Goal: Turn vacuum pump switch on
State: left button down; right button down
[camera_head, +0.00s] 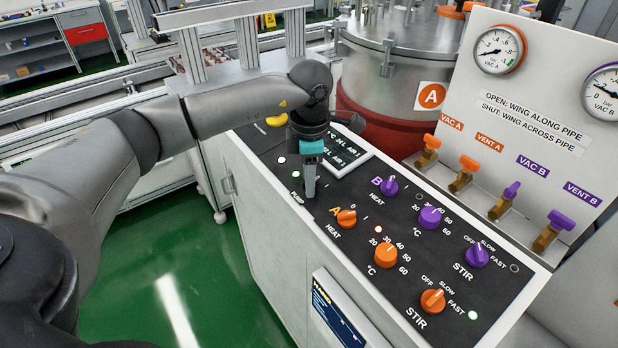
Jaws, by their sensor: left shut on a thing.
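My left gripper (309,192) reaches down from above onto the left edge of the dark control panel (329,203), beside the word PUMP. It is shut on the vacuum pump switch there. The fingers hide the switch, so I cannot tell which way it points. A small pale light (296,174) glows just above the PUMP label, and another glows further up the panel. My right gripper is not in view.
Close by on the panel are the orange A heat knob (347,218), the purple B heat knob (389,186) and a display (343,150). Orange and purple valves stand to the right. A steel vessel (393,75) rises behind. Green floor lies at left.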

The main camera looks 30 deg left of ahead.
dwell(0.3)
pick_arm(q)
jog(key=shift+c, duration=2.2)
grip_release()
notch_tip(320, 180, up, 15)
jog(key=b, duration=0.1)
jog(key=shift+s+d+r, duration=0.15)
jog(key=shift+s+d, duration=0.2)
jog(key=shift+s, duration=0.1)
